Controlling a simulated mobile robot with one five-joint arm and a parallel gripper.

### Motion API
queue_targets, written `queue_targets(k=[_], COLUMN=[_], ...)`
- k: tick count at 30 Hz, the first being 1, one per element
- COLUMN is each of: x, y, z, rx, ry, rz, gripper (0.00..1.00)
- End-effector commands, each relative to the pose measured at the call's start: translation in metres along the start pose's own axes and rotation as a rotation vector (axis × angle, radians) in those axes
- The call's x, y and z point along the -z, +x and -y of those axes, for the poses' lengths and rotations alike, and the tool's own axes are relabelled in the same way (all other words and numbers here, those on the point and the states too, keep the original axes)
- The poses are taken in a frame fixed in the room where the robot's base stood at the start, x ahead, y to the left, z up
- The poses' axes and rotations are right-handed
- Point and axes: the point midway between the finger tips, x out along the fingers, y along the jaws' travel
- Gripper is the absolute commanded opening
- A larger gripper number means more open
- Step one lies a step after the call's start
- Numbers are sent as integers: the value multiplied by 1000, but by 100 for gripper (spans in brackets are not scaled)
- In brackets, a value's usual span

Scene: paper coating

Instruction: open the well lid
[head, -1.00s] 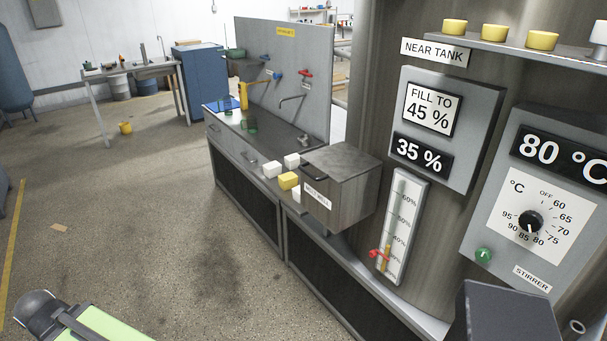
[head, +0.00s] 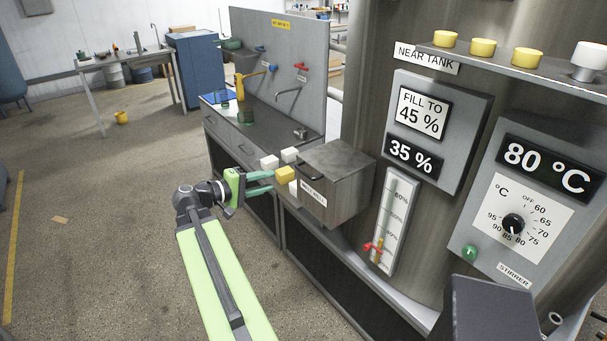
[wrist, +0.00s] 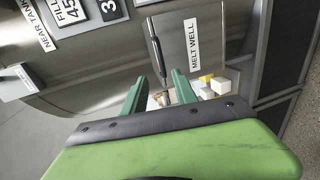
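The melt well (head: 335,202) is a dark metal box with a "MELT WELL" label, mounted on the counter beside the near tank. Its lid (head: 340,157) lies shut on top, with a dark bar handle (head: 310,171) at the front left edge. My gripper (head: 273,180) is open and empty, left of the box and short of the handle. In the wrist view the two green fingertips (wrist: 160,88) are apart, with the melt well (wrist: 205,35) and its handle (wrist: 155,45) beyond them. No contact shows.
White blocks (head: 269,163) and a yellow block (head: 285,174) lie on the counter by the melt well, near my fingers. The near tank's level gauge (head: 393,220) with a red valve stands to the right.

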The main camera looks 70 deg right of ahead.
Motion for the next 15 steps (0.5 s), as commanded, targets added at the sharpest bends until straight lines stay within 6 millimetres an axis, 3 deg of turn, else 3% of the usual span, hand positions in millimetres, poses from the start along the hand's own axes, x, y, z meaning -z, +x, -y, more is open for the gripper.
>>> queue_targets(k=[15], x=[1], y=[126], z=[3], rx=[1], ry=[0], rz=[0], gripper=[34])
